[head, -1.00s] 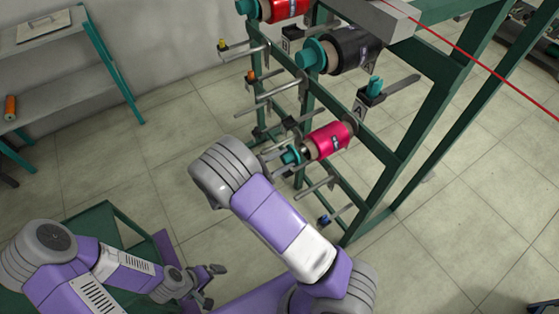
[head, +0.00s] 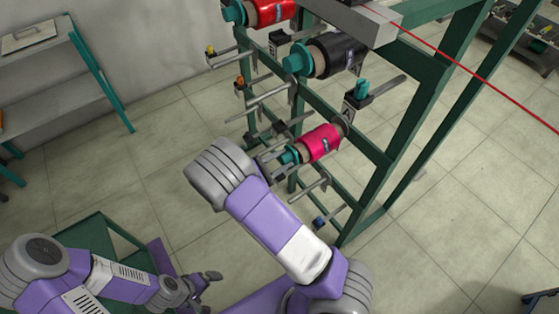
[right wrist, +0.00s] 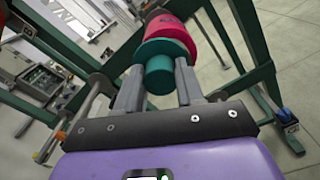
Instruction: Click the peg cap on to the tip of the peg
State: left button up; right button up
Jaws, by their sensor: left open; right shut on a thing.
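The teal peg cap (head: 291,155) is at the near end of the pink bobbin (head: 322,144), which sits on a lower peg of the green rack. In the right wrist view the cap (right wrist: 160,78) is between the two grey fingers of my right gripper (right wrist: 160,76), which is shut on it. Its wide rim is right against the pink bobbin (right wrist: 167,33). The peg tip is hidden by the cap, so I cannot tell how fully it is seated. My left gripper (head: 209,278) is open and empty at the lower left, away from the rack.
The green rack (head: 400,120) carries a black bobbin (head: 338,53) and a red bobbin (head: 270,12) above, each with a teal cap. Several bare pegs with coloured tips stick out near my right arm. A shelf (head: 55,75) stands at the left. The floor between is clear.

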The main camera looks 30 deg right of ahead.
jog(key=shift+d, duration=0.15)
jog(key=shift+d, duration=0.2)
jog(key=o, duration=1.2)
jog(key=shift+o, duration=0.2)
jog(key=shift+a, duration=0.15)
